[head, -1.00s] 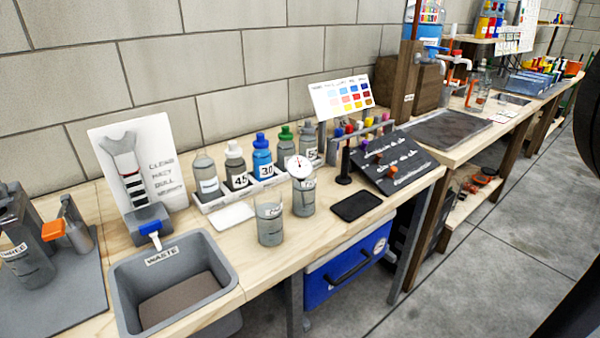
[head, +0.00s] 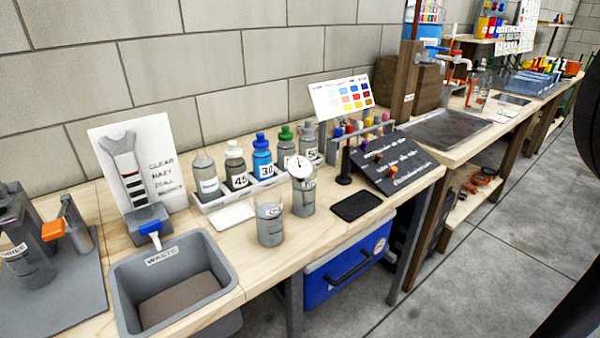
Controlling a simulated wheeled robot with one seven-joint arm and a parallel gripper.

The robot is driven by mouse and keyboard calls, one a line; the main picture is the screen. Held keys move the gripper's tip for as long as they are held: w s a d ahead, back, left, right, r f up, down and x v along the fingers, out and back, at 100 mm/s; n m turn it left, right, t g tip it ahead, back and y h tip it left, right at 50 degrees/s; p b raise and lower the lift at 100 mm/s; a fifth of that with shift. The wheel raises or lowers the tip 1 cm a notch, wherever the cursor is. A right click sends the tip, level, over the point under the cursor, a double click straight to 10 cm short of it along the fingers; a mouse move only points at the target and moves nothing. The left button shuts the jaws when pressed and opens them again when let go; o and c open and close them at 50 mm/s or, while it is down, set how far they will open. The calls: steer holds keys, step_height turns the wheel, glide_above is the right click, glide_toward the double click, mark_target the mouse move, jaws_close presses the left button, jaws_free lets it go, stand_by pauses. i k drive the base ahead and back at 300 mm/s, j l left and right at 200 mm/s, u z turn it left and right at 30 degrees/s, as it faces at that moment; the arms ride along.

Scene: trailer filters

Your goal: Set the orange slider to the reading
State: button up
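The orange slider (head: 392,172) is a small knob on the lowest row of a dark sloped panel (head: 412,172), right of centre on the wooden bench. My gripper is not in view, and nothing touches the panel.
A black pad (head: 356,206) lies in front of the panel, beside a black post (head: 345,165). A rack of coloured markers (head: 362,127) stands behind it. Another clear beaker (head: 269,223), labelled bottles (head: 262,157) and a grey waste bin (head: 170,262) are to the left.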

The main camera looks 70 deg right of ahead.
mark_target(392, 170)
steer(key=z, duration=1.9)
